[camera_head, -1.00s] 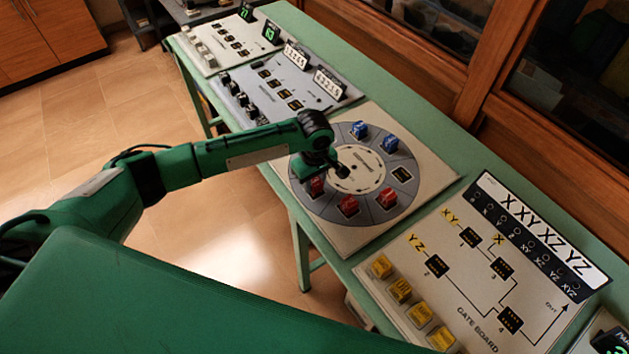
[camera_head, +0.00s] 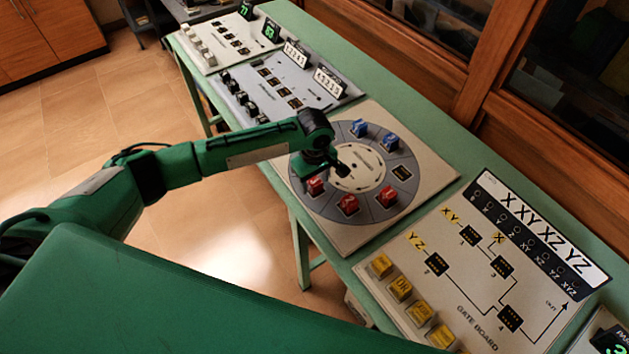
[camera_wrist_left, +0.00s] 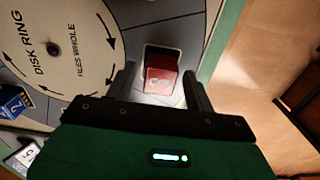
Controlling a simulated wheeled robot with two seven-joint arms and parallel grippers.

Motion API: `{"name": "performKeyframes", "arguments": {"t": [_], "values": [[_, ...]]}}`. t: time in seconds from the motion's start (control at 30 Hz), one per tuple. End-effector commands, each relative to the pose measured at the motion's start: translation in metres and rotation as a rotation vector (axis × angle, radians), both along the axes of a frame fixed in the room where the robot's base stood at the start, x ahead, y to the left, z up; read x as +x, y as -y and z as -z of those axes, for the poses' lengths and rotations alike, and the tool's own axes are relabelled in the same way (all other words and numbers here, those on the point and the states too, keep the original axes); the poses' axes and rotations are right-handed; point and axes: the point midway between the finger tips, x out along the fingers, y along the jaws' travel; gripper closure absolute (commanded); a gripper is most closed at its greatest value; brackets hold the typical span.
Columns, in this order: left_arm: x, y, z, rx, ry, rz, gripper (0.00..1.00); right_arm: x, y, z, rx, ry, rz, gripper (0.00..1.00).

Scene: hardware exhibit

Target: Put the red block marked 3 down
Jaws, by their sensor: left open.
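A red block (camera_wrist_left: 160,78) with a pale mark I cannot read surely sits in a slot of the grey disk ring (camera_head: 330,205). In the head view it appears to be the leftmost red block (camera_head: 315,186), just below my left gripper (camera_head: 318,166). In the left wrist view my left gripper (camera_wrist_left: 160,85) is open, with one finger on each side of the block. I cannot tell whether either finger touches it. Two more red blocks (camera_head: 349,204) (camera_head: 387,197) stand in ring slots to its right. My right gripper is not in view.
Two blue blocks (camera_head: 359,129) (camera_head: 390,142) stand at the ring's far side, and a dark slot (camera_head: 401,173) on its right is empty. A gate board (camera_head: 470,290) with yellow blocks lies to the right. Other panels (camera_head: 275,95) lie beyond the ring on the green table (camera_head: 425,140).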

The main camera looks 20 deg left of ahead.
Motion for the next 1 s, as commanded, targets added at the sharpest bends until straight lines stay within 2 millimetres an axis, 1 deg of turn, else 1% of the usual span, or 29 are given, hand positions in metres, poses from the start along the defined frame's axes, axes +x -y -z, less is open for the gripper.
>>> {"name": "performKeyframes", "arguments": {"t": [0.17, 0.3, 0.4, 0.5, 0.6, 0.7, 1.0], "values": [[0.001, 0.000, -0.034, -0.002, 0.005, 0.001, 0.46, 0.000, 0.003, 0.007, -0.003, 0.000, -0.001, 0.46], [0.001, 0.000, -0.065, -0.002, 0.004, 0.001, 0.46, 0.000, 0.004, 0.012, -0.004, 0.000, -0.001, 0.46], [0.001, 0.000, -0.084, -0.002, 0.004, 0.000, 0.46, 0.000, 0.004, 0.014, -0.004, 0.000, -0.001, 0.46], [0.001, 0.001, -0.099, -0.002, 0.002, 0.000, 0.46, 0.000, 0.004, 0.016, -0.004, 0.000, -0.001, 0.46], [0.001, 0.000, -0.109, -0.001, 0.002, 0.000, 0.46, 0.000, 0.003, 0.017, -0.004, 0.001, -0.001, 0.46], [0.000, 0.000, -0.113, 0.000, 0.000, 0.000, 0.46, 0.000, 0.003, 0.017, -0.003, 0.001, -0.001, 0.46], [0.000, 0.000, -0.114, 0.000, 0.000, 0.000, 0.46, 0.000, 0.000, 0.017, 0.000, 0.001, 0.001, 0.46]]}}
